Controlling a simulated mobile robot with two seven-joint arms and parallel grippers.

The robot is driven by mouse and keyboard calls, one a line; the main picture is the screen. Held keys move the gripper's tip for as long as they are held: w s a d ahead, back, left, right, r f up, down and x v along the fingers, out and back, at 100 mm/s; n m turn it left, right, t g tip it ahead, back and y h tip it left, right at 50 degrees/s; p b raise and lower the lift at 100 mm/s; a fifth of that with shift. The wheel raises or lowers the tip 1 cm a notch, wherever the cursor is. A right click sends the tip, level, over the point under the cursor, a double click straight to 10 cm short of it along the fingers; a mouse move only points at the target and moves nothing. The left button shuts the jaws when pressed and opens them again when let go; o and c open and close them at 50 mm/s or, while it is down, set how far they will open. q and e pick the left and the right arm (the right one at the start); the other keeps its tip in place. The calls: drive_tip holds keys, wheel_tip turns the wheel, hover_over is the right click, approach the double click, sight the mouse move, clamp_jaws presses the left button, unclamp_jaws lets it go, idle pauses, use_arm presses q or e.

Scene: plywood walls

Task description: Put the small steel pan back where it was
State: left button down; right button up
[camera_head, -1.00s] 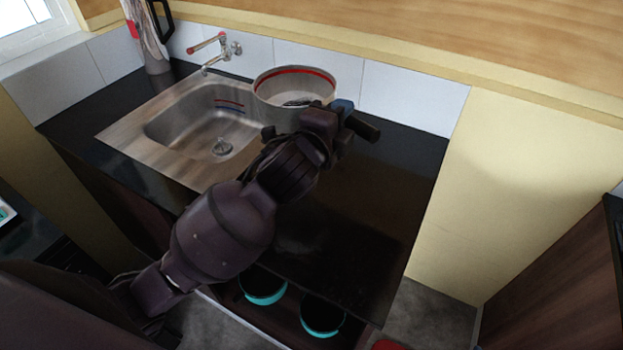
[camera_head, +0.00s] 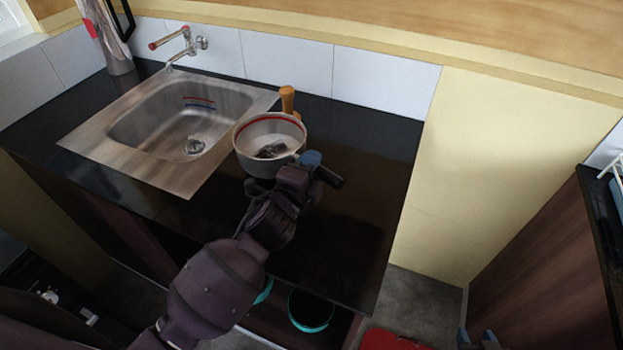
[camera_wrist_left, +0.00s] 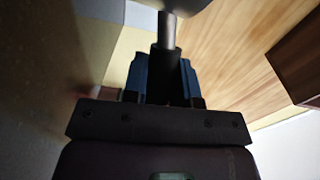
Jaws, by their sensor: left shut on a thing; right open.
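The small steel pan (camera_head: 243,143) is light grey with a red band inside its rim, and something dark shows in its bottom. It is over the black counter, just right of the sink; I cannot tell whether it touches the counter. My left gripper (camera_head: 312,163) is shut on its dark handle (camera_head: 332,180). The left wrist view shows the handle (camera_wrist_left: 165,68) between the blue fingers, with a steel rod beyond it. My right gripper (camera_head: 477,341) is only partly in view at the bottom right, open and away from the pan.
An orange-brown wooden object (camera_head: 287,98) stands close behind the pan. The steel sink (camera_head: 95,140) and tap (camera_head: 185,45) are left. The counter (camera_head: 365,150) is bare to the right. Below its front edge is a turquoise-rimmed pot (camera_head: 310,312). A red object (camera_head: 393,340) lies low right.

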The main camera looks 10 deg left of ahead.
use_arm(q)
wheel_tip(320, 180, down, 3)
drive_tip(key=shift+f+b, duration=0.2)
drive_tip(key=shift+b, duration=0.15)
drive_tip(key=shift+f, duration=0.2)
use_arm(e)
drive_tip(key=shift+s+d+f, duration=0.1)
drive_tip(key=shift+s+f, duration=0.45)
drive_tip(key=shift+f, duration=0.25)
use_arm(q)
drive_tip(key=shift+f, duration=0.2)
drive_tip(key=c, duration=1)
unclamp_jaws()
drive_tip(key=shift+o, duration=0.5)
use_arm(e)
drive_tip(key=shift+w+r, duration=0.1)
drive_tip(key=shift+w, duration=0.25)
drive_tip(key=shift+w, duration=0.1)
